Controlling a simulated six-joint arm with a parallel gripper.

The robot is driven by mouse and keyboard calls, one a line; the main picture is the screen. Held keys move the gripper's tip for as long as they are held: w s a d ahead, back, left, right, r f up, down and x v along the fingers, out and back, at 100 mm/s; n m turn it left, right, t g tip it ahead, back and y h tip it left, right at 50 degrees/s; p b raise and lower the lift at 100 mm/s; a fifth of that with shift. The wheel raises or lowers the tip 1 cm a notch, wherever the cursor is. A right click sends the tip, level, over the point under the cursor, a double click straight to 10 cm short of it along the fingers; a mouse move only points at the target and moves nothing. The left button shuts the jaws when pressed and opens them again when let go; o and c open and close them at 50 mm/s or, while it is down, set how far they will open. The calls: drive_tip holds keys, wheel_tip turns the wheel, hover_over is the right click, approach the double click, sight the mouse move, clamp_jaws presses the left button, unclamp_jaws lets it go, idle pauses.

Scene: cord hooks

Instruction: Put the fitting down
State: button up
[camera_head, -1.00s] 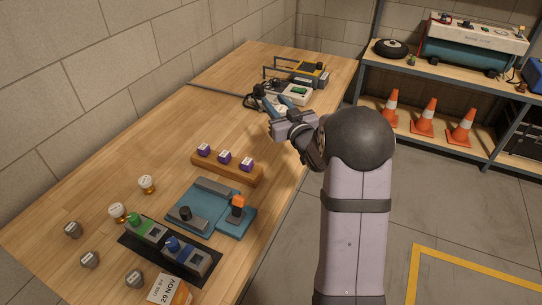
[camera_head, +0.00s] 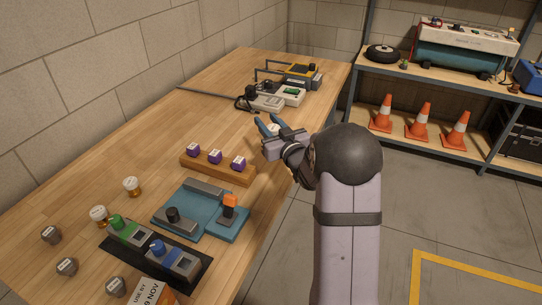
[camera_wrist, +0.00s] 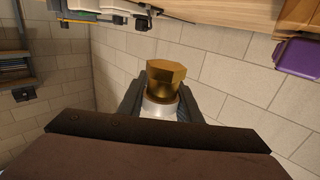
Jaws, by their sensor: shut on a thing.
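My gripper (camera_head: 266,122) is shut on a fitting. In the wrist view the fitting is a brass hex piece (camera_wrist: 164,80) with a white end (camera_wrist: 160,108) between the two dark fingers (camera_wrist: 161,103). In the head view only a small pale part of the fitting (camera_head: 274,128) shows between the fingers. The gripper is over the right side of the wooden bench (camera_head: 150,140), beyond the wooden rack (camera_head: 217,172). I cannot tell its exact height above the bench.
The rack holds purple blocks (camera_head: 215,156). Nearer are a teal fixture (camera_head: 188,212), a black tray (camera_head: 203,273) with green and blue units, two white-topped brass fittings (camera_head: 131,186) and several grey knobs (camera_head: 51,235). Meters (camera_head: 265,103) lie behind the gripper. The bench's left middle is clear.

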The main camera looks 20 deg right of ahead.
sight(277, 171)
drive_tip(key=shift+f+p, duration=0.3)
drive_tip(key=shift+f, duration=3.95)
drive_tip(key=shift+f, duration=0.1)
drive_tip(key=shift+f+b, duration=0.2)
drive_tip(key=shift+b, duration=0.1)
drive_tip(key=o, duration=1.1)
drive_tip(key=shift+r+p, duration=0.1)
drive_tip(key=shift+p, duration=0.2)
drive_tip(key=shift+s+b, duration=1.05)
drive_tip(key=shift+s, duration=2.55)
drive_tip(key=shift+o, duration=0.5)
drive_tip(key=shift+s, duration=0.1)
